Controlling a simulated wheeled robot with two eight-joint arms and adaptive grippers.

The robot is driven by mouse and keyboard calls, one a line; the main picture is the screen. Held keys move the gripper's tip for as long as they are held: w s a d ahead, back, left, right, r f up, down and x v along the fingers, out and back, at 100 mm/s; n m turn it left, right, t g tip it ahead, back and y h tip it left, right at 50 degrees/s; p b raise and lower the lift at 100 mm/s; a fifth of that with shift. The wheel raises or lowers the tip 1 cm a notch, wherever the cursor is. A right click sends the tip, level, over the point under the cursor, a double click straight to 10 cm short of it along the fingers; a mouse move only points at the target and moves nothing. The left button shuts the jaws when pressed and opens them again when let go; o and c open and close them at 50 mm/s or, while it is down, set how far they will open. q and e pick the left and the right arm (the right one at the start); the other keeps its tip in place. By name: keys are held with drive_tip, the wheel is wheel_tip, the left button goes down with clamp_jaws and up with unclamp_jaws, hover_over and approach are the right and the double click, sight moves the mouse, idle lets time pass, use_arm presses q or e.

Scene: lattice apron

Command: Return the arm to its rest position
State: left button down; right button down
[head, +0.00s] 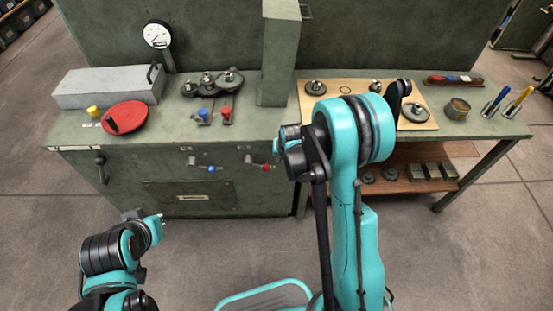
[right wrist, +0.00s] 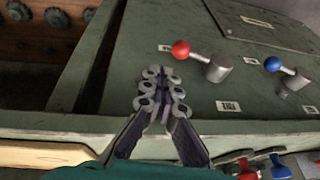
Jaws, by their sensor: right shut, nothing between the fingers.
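My right arm rises through the middle of the head view. Its wrist end, with my right gripper (head: 290,148), is by the front edge of the green bench (head: 245,140); the fingers are hard to make out there. In the right wrist view my right gripper (right wrist: 163,92) is shut with its fingers together and nothing between them. It is in front of the bench's front panel, left of a red-knobbed lever (right wrist: 181,49) and apart from it. My left arm is folded low at the left of the head view, and its gripper fingers do not show.
A blue-knobbed lever (right wrist: 272,63) is beside the red one. On the bench are a grey block (head: 108,88), a red disc (head: 125,117), a dial gauge (head: 157,36) and a wooden board (head: 430,122), partly behind my arm. A green post (head: 281,55) stands mid-bench. The floor in front is clear.

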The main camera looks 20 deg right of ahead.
drive_tip(key=shift+d+p+v, duration=0.2)
drive_tip(key=shift+p+v, duration=0.1)
drive_tip(key=shift+v, duration=0.8)
drive_tip(key=shift+d+p+v, duration=0.15)
drive_tip(key=shift+p+v, duration=0.1)
drive_tip(key=shift+v, duration=0.85)
drive_tip(key=shift+s, duration=0.15)
drive_tip(key=s+a+r+n+t, duration=0.2)
drive_tip(key=s+a+r, duration=0.1)
drive_tip(key=s+r, duration=1.2)
drive_tip(key=s+a+r+n, duration=0.1)
drive_tip(key=s+r, duration=0.2)
drive_tip(key=s, duration=0.3)
drive_tip(key=shift+s+r+n+t, duration=0.25)
drive_tip(key=shift+r+n+t, duration=0.05)
drive_tip(key=shift+r+t, duration=0.1)
